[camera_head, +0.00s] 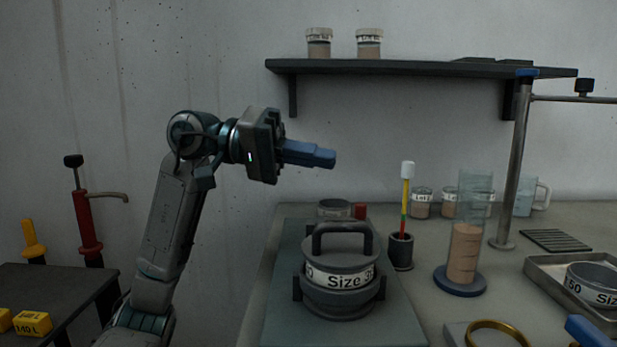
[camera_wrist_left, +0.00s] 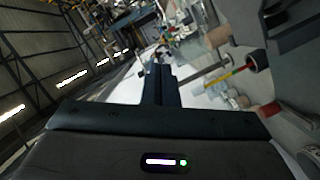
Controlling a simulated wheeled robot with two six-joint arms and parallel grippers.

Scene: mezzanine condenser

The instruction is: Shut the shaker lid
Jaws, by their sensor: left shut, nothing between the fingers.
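The shaker (camera_head: 338,298) stands on a dark plate on the bench in the head view, with a sieve labelled "Size" in it. Its lid (camera_head: 340,256), dark with a black arched handle (camera_head: 342,236), lies on top of the sieve and looks level; I cannot tell whether it is latched. My left gripper (camera_head: 325,157) is shut and empty, up in the air above and slightly left of the shaker, pointing right. In the left wrist view its closed fingers (camera_wrist_left: 158,85) show with nothing between them. A blue tip (camera_head: 590,332) at the lower right edge may be my right gripper; its jaws cannot be made out.
A brush-like stick stands in a dark cup (camera_head: 401,252) right of the shaker. A glass cylinder (camera_head: 465,250), a metal stand (camera_head: 513,160) and a tray (camera_head: 570,285) with a sieve lie further right. A shelf (camera_head: 420,68) with jars hangs above. A brass ring (camera_head: 497,333) lies in front.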

